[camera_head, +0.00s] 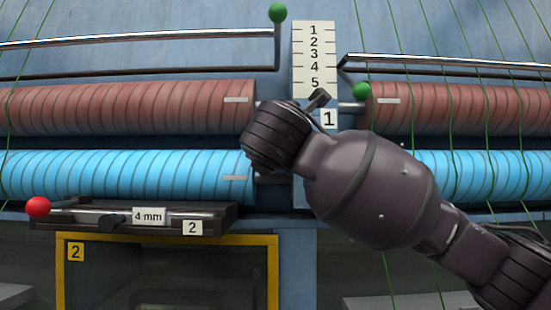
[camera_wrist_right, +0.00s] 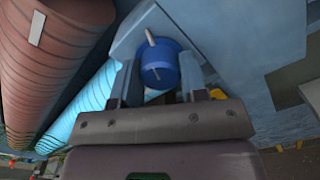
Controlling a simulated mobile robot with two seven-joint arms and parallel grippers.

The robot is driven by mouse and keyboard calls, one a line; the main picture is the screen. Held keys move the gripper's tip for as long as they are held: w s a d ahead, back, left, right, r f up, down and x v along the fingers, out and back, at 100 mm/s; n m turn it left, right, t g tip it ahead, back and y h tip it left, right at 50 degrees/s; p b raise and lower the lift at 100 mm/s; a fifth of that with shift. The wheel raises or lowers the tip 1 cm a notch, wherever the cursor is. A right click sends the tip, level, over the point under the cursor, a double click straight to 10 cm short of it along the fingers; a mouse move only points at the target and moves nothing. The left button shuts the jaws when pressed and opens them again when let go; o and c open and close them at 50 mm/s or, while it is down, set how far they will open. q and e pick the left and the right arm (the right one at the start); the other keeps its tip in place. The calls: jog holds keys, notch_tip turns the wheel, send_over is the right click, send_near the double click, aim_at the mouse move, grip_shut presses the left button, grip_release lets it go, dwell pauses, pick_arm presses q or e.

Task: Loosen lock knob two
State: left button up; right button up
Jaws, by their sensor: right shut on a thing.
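My left gripper is not in view.
Red rollers (camera_head: 130,108) lie above cyan rollers (camera_head: 120,176) on both sides. Green ball handles (camera_head: 278,13) (camera_head: 362,91) stand near a 1-to-5 scale (camera_head: 314,60). A red ball lever (camera_head: 38,207) and a "2" label (camera_head: 193,228) are at lower left, above a yellow frame (camera_head: 170,240).

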jog(key=m+b, duration=0.1)
jog(key=m, duration=2.4)
jog(key=shift+f, duration=0.1)
dwell(0.5)
jog(key=o, duration=0.9)
